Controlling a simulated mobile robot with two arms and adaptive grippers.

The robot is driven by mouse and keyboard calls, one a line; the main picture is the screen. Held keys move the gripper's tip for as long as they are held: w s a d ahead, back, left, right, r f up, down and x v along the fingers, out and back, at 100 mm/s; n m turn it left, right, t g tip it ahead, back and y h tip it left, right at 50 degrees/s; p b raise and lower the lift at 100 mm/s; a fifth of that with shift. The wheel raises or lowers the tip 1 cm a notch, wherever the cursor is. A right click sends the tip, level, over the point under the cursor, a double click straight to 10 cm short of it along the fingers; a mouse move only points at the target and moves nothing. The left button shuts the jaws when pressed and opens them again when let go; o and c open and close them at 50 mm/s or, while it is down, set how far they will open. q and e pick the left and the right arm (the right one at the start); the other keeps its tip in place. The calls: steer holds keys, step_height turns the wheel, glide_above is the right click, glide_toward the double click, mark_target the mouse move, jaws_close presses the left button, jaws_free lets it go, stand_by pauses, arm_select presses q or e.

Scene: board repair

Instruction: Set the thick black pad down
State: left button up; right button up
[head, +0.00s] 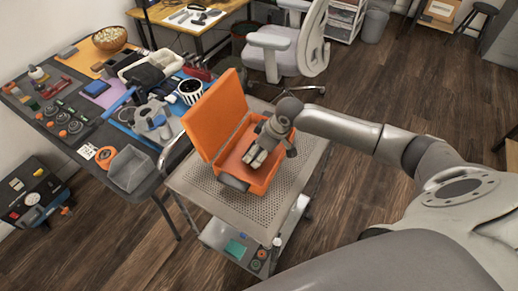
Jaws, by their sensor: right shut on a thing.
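My right gripper (256,159) reaches down into the open orange case (275,178) on the perforated cart top. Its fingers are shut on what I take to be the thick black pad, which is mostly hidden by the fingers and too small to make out. The case lid (214,112) stands raised on the left side. A dark rounded part (233,182) shows at the near left edge of the case; I cannot tell whether it belongs to the case. My left gripper is not in view.
The grey cart (205,187) has a lower shelf with small items. The dark workbench (60,98) at left is crowded with tools, a clear bin (128,168) and a bowl (109,38). An office chair (290,55) stands behind the cart. Floor right of the cart is clear.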

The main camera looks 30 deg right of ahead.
steer(key=shift+f, duration=0.15)
steer(key=o, duration=1.2)
steer(key=shift+o, duration=0.2)
steer(key=v, duration=1.2)
steer(key=shift+s, duration=0.1)
